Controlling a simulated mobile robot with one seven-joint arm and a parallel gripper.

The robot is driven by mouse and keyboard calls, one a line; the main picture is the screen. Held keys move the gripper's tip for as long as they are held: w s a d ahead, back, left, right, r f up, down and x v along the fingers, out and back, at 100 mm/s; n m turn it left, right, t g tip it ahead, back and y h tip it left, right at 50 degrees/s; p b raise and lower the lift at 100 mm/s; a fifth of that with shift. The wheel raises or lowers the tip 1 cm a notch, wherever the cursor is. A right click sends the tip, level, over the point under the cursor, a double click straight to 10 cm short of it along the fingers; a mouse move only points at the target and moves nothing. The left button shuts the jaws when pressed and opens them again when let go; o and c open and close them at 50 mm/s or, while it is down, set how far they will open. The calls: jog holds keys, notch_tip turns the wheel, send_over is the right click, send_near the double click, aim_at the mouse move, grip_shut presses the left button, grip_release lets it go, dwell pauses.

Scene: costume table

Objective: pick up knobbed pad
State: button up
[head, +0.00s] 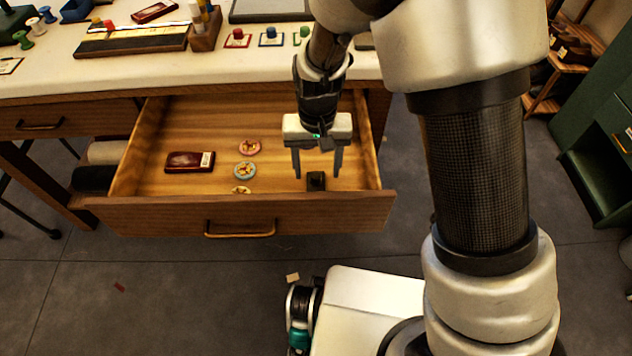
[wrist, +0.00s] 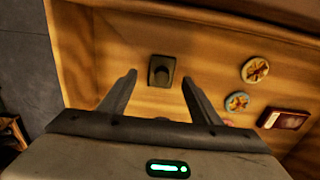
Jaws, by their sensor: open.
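The knobbed pad (head: 316,181) is a small dark square block with a round knob on top. It lies in the right part of the open wooden drawer, near the drawer's front. In the wrist view the knobbed pad (wrist: 161,71) sits ahead of the fingertips, roughly between their lines. My gripper (head: 317,174) is open and empty, pointing down into the drawer above the pad. In the wrist view its two fingers (wrist: 159,78) are spread apart, and neither touches the pad.
The drawer (head: 150,215) also holds a dark red box (head: 190,162) and several round discs, including a pink one (head: 249,147) and a blue one (head: 245,171), left of my gripper. The drawer's right wall is close. The tabletop (head: 60,70) behind carries trays and small knobbed items.

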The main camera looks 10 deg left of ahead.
aim_at(316, 175)
notch_tip(316, 175, down, 3)
jog(key=shift+a+f+b, duration=0.15)
jog(key=shift+b, duration=0.2)
jog(key=c, duration=1.2)
notch_tip(316, 175, up, 10)
jog(key=p, duration=0.3)
jog(key=shift+c, duration=0.2)
